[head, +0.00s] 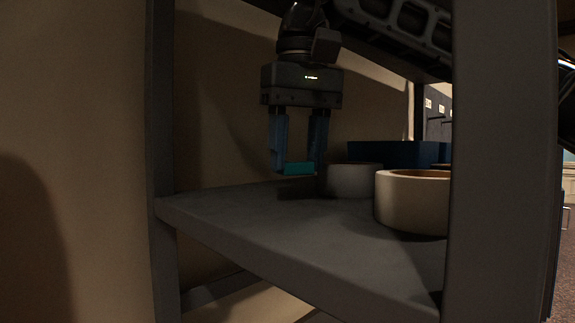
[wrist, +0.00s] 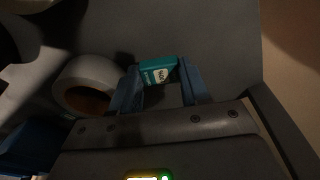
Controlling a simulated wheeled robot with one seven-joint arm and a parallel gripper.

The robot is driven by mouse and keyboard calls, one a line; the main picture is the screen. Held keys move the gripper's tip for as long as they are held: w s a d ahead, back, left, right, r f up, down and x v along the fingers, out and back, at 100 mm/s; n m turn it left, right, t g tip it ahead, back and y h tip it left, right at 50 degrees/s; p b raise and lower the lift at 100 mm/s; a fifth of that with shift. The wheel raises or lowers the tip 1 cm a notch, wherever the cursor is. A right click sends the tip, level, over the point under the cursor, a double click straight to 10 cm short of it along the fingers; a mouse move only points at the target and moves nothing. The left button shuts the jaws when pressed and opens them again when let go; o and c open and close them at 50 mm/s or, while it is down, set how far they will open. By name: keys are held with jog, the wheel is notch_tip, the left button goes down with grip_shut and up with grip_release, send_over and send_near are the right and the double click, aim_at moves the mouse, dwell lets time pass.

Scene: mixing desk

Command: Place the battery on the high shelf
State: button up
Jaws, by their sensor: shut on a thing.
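The battery (head: 299,169) is a small teal block between the fingertips of my gripper (head: 297,165). It also shows in the wrist view (wrist: 158,70), with a pale label on its face. My gripper (wrist: 157,90) is shut on it, a blue finger on each side. It points down over the grey shelf (head: 260,225). The battery appears a little above the shelf surface, with a dark shadow below it; whether it touches cannot be told for sure.
A pale roll (head: 352,181) stands close to the right of my gripper, and a larger tan roll (head: 412,203) is nearer the front. A dark blue bin (head: 385,153) is behind them. Grey posts (head: 502,160) frame the shelf. The shelf's front left is clear.

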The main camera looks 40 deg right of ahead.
jog(key=p, duration=0.3)
send_over(275, 188)
jog(key=shift+s, duration=0.1)
jog(key=shift+f+p, duration=0.75)
jog(key=shift+f, duration=1)
jog(key=shift+d+f, duration=0.1)
jog(key=o, duration=1)
jog(key=shift+o, duration=0.2)
notch_tip(275, 188, up, 8)
jog(key=b, duration=0.1)
jog(key=shift+s+a+f, duration=0.15)
jog(key=shift+s+a, duration=0.1)
jog(key=shift+s, duration=0.2)
